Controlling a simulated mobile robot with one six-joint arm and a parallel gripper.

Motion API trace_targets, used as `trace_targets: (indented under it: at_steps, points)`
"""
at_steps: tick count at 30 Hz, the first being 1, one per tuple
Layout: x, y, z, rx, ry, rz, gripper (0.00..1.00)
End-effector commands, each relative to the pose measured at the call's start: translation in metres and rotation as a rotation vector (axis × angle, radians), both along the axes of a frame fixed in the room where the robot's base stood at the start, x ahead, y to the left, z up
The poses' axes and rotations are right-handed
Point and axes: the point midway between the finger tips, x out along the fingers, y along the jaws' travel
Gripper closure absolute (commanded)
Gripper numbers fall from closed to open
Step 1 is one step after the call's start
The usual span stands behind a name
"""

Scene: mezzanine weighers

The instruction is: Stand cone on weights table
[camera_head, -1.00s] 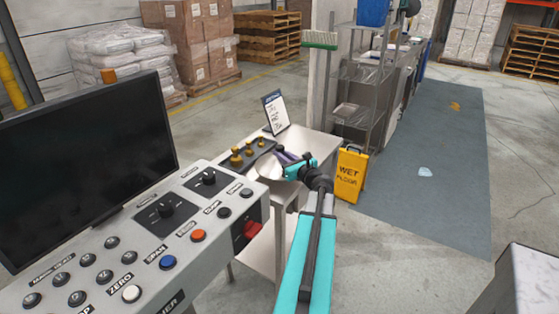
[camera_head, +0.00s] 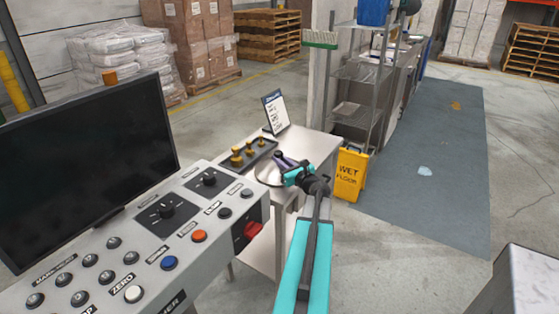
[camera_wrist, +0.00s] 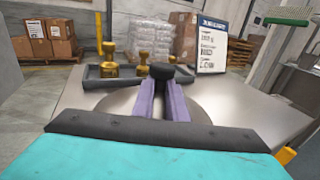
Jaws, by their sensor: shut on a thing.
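The cone (camera_wrist: 110,108) is a wide, shallow, shiny grey metal piece with a black knob on top. My gripper (camera_wrist: 161,80), with purple fingers, is shut on the knob, which shows between the fingertips in the wrist view. In the head view my gripper (camera_head: 283,161) and the cone (camera_head: 265,176) are at the front left part of the weights table (camera_head: 316,148), a steel table. The cone looks upright and very low over the top or touching it; I cannot tell which. My wrist hides its near side.
A dark tray with brass weights (camera_head: 237,158) lies just behind the cone. A sign on a stand (camera_head: 275,113) is at the table's back. A console with monitor (camera_head: 85,165) is left. The table's right part is clear.

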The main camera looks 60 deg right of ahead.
Motion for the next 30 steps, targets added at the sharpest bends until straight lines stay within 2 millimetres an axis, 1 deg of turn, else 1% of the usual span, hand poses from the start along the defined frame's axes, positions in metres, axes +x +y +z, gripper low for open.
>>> trace_targets:
  at_steps: [10,15,16,18,19,30]
  points:
    - [-0.0001,0.0001,-0.0012,0.000,-0.002,0.000,1.00]
    - [-0.0002,0.0001,-0.0049,0.000,-0.002,0.000,1.00]
    - [-0.0002,0.0001,-0.0049,0.000,-0.001,0.000,0.82]
    - [-0.0002,0.0001,-0.0048,0.001,0.000,0.000,0.71]
    - [-0.0002,0.0001,-0.0048,0.001,0.000,0.000,0.69]
    - [0.0000,0.0001,-0.0032,0.001,0.000,0.000,0.69]
